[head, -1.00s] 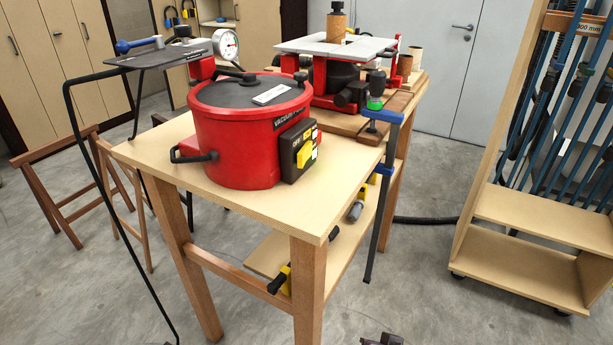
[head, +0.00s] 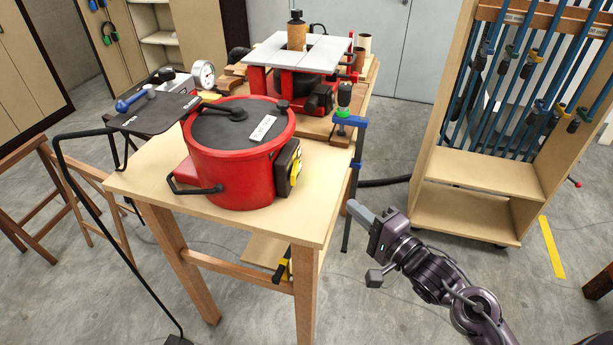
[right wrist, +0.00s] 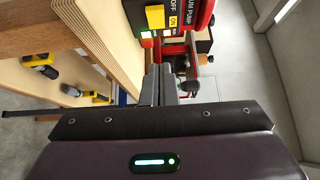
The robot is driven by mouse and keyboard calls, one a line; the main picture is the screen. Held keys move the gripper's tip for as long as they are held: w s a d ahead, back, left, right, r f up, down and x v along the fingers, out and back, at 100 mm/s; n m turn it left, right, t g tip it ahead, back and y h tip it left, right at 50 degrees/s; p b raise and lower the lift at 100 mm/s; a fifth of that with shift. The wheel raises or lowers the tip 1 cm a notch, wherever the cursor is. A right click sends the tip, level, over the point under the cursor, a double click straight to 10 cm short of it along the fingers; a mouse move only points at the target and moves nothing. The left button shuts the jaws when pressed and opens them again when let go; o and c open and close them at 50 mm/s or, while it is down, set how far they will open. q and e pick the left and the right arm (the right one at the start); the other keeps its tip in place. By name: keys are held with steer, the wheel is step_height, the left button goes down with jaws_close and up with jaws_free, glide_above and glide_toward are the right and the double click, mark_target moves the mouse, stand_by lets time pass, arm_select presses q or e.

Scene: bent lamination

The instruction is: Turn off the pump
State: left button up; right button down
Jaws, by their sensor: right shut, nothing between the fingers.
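The red vacuum pump (head: 233,160) stands on the wooden table (head: 151,170), with a dark lid and a black handle on its side. Its black switch box (head: 284,181) with a yellow switch (head: 296,175) faces right. In the right wrist view the yellow switch (right wrist: 155,17) shows beside OFF and ON labels, with a green light below. My right gripper (head: 352,207) is shut and empty, to the right of the table and apart from the switch. It also shows in the right wrist view (right wrist: 158,70), pointing along the table edge. My left gripper is not in view.
A blue clamp (head: 349,122) hangs on the table's right edge, near my right gripper. A red machine (head: 300,80) with a grey top stands behind the pump. A wooden clamp rack (head: 478,172) stands at the right. The floor between is mostly clear.

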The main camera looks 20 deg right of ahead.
steer(key=p, duration=0.3)
glide_toward(297, 173)
steer(key=w, duration=0.1)
steer(key=w+d, duration=0.1)
steer(key=w, duration=0.2)
steer(key=shift+d+r, duration=0.3)
steer(key=shift+d, duration=0.05)
steer(key=shift+w+a+p, duration=0.15)
steer(key=shift+w+a, duration=0.1)
steer(key=shift+a, duration=0.3)
steer(key=shift+w+a+p, duration=0.15)
steer(key=shift+w+a, duration=0.1)
steer(key=shift+a, duration=0.3)
steer(key=shift+w+a+f, duration=0.15)
steer(key=shift+w+a, duration=0.05)
steer(key=shift+a, duration=0.55)
